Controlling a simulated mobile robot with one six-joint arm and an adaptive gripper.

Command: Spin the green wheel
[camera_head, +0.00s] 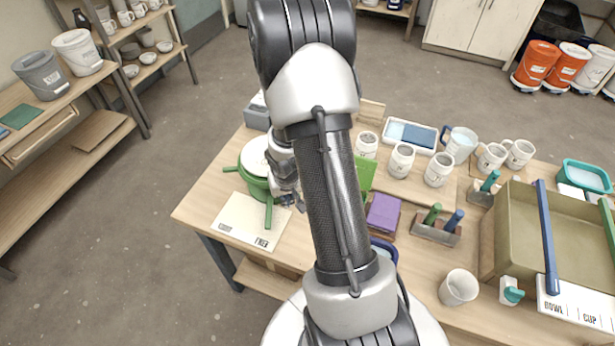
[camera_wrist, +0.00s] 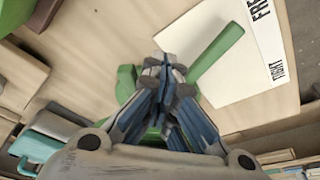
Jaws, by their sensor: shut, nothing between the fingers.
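The green wheel (camera_head: 254,185) stands on the left end of the table, with a white round top and green bar handles sticking out. One handle (camera_head: 268,212) points toward the front, over a white card marked TIGHT and FREE (camera_head: 240,225). My gripper (camera_head: 288,199) is at the wheel's right side, close to that handle. In the wrist view the gripper's fingertips (camera_wrist: 165,64) are together and empty. A green handle (camera_wrist: 216,56) lies just beside the fingertips there; I cannot tell if they touch. My gripper hides much of the wheel in that view.
To the right are white mugs (camera_head: 401,160), a purple block (camera_head: 383,214), a tool holder (camera_head: 436,230) and a large olive bin (camera_head: 503,235). A grey box (camera_head: 257,117) is behind the wheel. The table's left edge is near the wheel.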

